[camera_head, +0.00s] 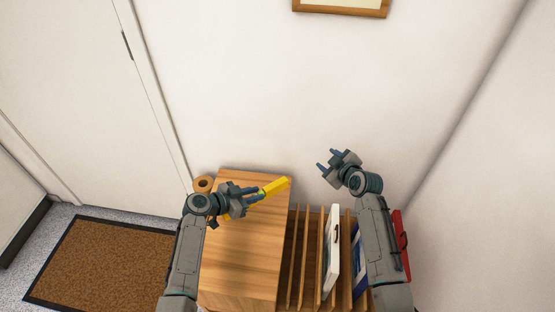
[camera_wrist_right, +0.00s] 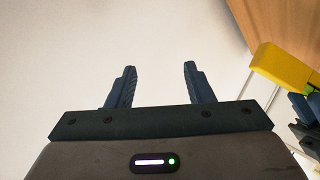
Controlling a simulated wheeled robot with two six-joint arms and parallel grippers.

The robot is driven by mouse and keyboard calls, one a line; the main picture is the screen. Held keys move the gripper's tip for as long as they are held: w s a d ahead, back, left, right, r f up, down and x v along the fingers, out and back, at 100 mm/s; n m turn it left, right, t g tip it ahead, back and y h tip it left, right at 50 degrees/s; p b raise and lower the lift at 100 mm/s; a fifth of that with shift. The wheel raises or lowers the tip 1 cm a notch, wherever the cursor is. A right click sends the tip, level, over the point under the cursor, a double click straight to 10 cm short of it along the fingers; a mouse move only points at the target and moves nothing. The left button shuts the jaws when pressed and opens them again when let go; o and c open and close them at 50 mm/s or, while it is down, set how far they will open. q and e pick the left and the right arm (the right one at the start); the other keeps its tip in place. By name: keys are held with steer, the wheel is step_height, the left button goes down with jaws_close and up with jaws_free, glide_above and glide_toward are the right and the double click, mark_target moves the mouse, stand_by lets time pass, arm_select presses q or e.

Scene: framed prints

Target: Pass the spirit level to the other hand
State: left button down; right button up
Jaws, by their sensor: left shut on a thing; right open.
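The yellow spirit level (camera_head: 274,187) is held in my left gripper (camera_head: 254,193), above the wooden cabinet top. Its free end points to the right, toward my right gripper. My left gripper is shut around the level's left part, which the fingers partly hide. My right gripper (camera_head: 327,166) is open and empty, to the right of the level and apart from it. In the right wrist view the open fingers (camera_wrist_right: 158,85) have only wall between them, and the yellow level (camera_wrist_right: 280,66) shows at the right edge, outside the fingers, with part of my left gripper beside it.
The wooden cabinet (camera_head: 240,265) stands below my left gripper. A slotted wooden rack (camera_head: 308,250) beside it holds a white framed panel (camera_head: 331,255) and a blue item (camera_head: 359,262). A red case (camera_head: 401,240) stands right of my right arm. A tape roll (camera_head: 203,184) sits at the cabinet's back left.

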steer(key=w+a+f+n+g, duration=0.2)
steer(key=a+n+g, duration=0.1)
steer(key=a, duration=0.2)
steer(key=n+g, duration=1.1)
glide_toward(266, 189)
steer(key=x, duration=1)
